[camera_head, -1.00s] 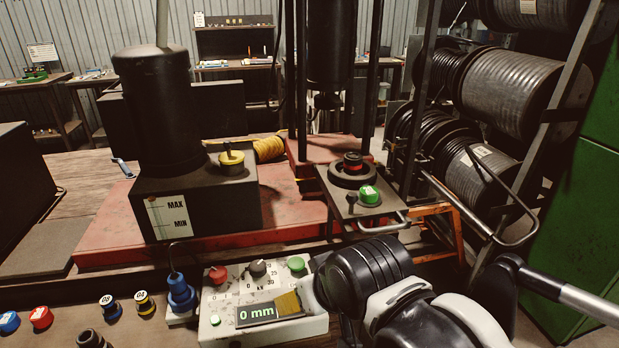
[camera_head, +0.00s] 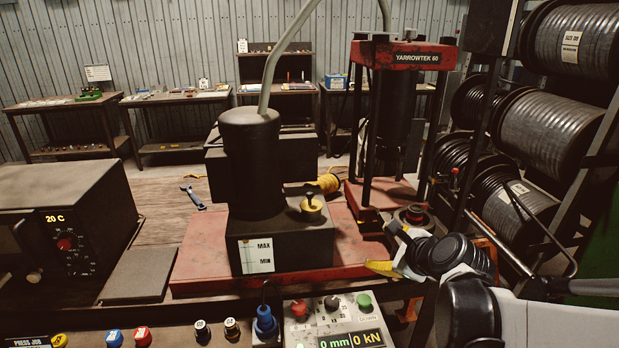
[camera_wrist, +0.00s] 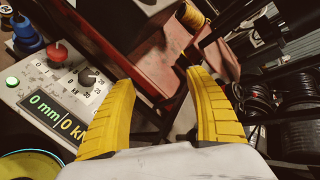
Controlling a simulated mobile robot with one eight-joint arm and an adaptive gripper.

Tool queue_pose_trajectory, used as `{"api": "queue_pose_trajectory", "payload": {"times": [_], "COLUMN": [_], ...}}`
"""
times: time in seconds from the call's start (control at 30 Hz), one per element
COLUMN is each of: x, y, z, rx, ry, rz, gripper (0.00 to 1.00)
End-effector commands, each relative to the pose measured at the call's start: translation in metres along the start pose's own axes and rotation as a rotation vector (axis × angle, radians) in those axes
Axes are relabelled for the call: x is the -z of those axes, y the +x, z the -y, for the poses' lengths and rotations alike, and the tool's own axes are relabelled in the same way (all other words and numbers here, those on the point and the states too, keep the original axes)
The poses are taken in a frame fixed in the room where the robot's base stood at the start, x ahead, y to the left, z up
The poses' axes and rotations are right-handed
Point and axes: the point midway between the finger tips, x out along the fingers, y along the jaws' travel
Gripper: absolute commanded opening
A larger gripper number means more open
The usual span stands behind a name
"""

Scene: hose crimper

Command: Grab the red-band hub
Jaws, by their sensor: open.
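A dark round piece with a red band (camera_head: 412,211), which looks like the red-band hub, sits on a black ring on the small plate at the front of the press (camera_head: 400,60). My gripper (camera_head: 383,249) is just in front and to the left of it, fingers open and pointing left, apart from the piece. My arm covers part of the plate. In the wrist view my gripper (camera_wrist: 160,76) shows two spread yellow fingers with nothing between them. I cannot make out the hub in that view.
A control box (camera_head: 340,320) with knobs and a display stands at the front. Hose reels (camera_head: 545,115) crowd the right. An oven (camera_head: 65,230) stands at left.

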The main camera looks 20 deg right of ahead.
Motion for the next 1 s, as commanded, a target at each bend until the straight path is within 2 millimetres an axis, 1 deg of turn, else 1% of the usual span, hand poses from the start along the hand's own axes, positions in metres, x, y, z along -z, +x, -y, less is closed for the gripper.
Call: {"api": "queue_pose_trajectory", "payload": {"times": [0.03, 0.1, 0.2, 0.27, 0.33, 0.47, 0.57, 0.7, 0.8, 0.93, 1.0], "x": [0.012, 0.033, 0.058, 0.069, 0.076, 0.080, 0.080, 0.081, 0.081, 0.081, 0.080], "y": [-0.010, -0.016, -0.025, -0.029, -0.031, -0.028, -0.014, 0.010, 0.020, 0.029, 0.040], "z": [0.037, 0.069, 0.099, 0.109, 0.115, 0.116, 0.118, 0.124, 0.128, 0.130, 0.131], "rx": [0.059, 0.131, 0.207, 0.236, 0.256, 0.261, 0.259, 0.258, 0.259, 0.259, 0.257], "ry": [0.202, 0.479, 0.763, 0.872, 0.947, 0.981, 0.977, 0.975, 0.975, 0.973, 0.974], "rz": [-0.001, 0.020, 0.059, 0.079, 0.094, 0.103, 0.103, 0.102, 0.103, 0.101, 0.102], "gripper": [0.64, 0.64, 0.64, 0.64, 0.64, 0.64, 0.64, 0.64, 0.64, 0.64, 0.64]}}
